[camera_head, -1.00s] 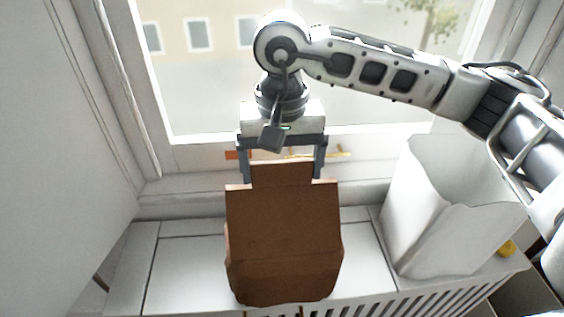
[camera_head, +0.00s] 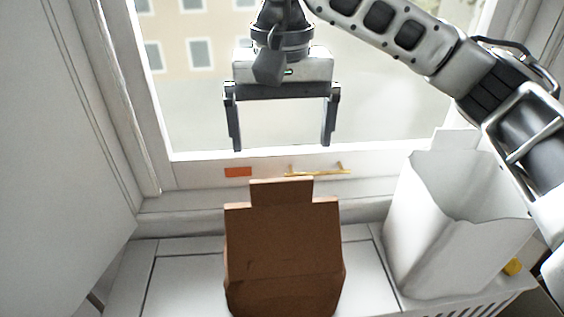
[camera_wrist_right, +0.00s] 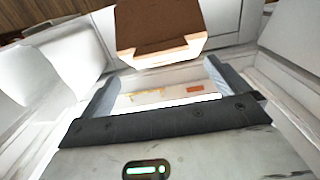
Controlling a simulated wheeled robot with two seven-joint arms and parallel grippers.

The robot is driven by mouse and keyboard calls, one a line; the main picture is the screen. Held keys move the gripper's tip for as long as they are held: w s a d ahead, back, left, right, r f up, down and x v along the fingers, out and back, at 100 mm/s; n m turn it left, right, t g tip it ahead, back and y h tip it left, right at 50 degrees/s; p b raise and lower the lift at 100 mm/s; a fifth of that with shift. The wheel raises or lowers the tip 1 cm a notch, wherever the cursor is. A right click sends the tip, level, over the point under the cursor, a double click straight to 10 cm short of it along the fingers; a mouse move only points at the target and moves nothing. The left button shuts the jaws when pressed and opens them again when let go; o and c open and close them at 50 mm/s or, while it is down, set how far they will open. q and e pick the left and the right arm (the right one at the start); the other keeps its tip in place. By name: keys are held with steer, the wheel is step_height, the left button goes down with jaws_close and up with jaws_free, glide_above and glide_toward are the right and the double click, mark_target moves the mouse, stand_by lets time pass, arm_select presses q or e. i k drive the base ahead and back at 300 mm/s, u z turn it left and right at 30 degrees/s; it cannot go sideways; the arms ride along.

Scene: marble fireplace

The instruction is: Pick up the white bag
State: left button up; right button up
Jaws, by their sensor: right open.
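The white bag (camera_head: 450,225) stands upright and open-topped on the right of the white ledge in the head view. It also shows at the left of the right wrist view (camera_wrist_right: 62,58). My right gripper (camera_head: 282,143) is open and empty, above and behind a brown paper bag (camera_head: 285,250), in front of the window. Its two fingers also show in the wrist view (camera_wrist_right: 160,82), with the brown bag (camera_wrist_right: 158,30) beyond them. The gripper is to the left of the white bag and apart from it. My right forearm passes above the white bag. My left gripper is not in view.
The brown bag stands on the ledge (camera_head: 190,275), left of the white bag. An orange piece (camera_head: 238,172) and a yellow handle-like piece (camera_head: 318,171) are at the window's lower frame. A yellow object (camera_head: 512,267) is beside the white bag. A white wall panel (camera_head: 60,150) bounds the left.

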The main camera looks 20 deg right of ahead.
mark_target(455, 220)
steer(key=k, duration=1)
